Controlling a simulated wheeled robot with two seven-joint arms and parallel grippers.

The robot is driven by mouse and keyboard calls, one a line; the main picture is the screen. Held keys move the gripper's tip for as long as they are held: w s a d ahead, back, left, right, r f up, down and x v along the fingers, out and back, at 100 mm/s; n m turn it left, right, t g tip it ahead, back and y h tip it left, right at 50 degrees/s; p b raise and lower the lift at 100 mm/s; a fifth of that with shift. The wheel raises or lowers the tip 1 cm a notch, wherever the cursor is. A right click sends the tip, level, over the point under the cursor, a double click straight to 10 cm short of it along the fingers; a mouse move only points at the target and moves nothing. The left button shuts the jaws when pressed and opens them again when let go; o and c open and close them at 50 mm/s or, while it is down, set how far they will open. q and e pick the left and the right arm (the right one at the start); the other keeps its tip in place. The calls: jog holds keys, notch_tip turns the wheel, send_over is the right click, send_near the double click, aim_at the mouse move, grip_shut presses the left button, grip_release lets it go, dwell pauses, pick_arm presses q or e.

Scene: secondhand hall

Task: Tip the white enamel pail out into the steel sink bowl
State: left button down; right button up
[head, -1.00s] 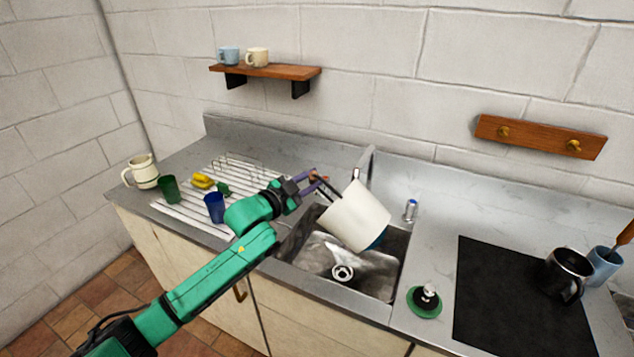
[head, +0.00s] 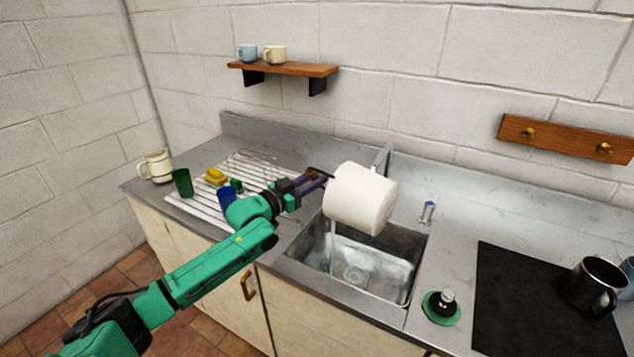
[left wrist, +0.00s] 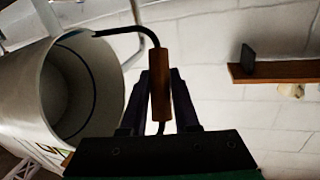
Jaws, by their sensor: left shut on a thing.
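The white enamel pail (head: 362,198) hangs tipped on its side above the steel sink bowl (head: 408,282). A thin clear stream (head: 333,247) falls from the pail's left side into the bowl, whose floor looks wet. My left gripper (head: 318,180) is left of the pail. In the left wrist view the gripper's fingers (left wrist: 160,90) are shut on the wooden grip (left wrist: 160,84) of the pail's bent handle. The pail's open mouth (left wrist: 75,92) with a dark inner band shows there too. My right gripper is not in view.
A steel tap (head: 384,156) stands behind the pail. A drainer rack (head: 262,160) with several cups is at the left. A plug on a green disc (head: 441,307), a dark mat (head: 540,305) and a black mug (head: 596,284) are at the right.

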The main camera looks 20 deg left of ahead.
pick_arm(q)
jog(key=shift+w+a+f+n+t+b, duration=0.15)
jog(key=shift+a+f+n+b, duration=0.3)
jog(key=shift+f+n+b, duration=0.4)
jog(key=shift+w+a+f+n+t+b, duration=0.15)
jog(key=shift+a+f+n+b, duration=0.3)
jog(key=shift+n+b, duration=0.6)
jog(key=shift+s, duration=0.15)
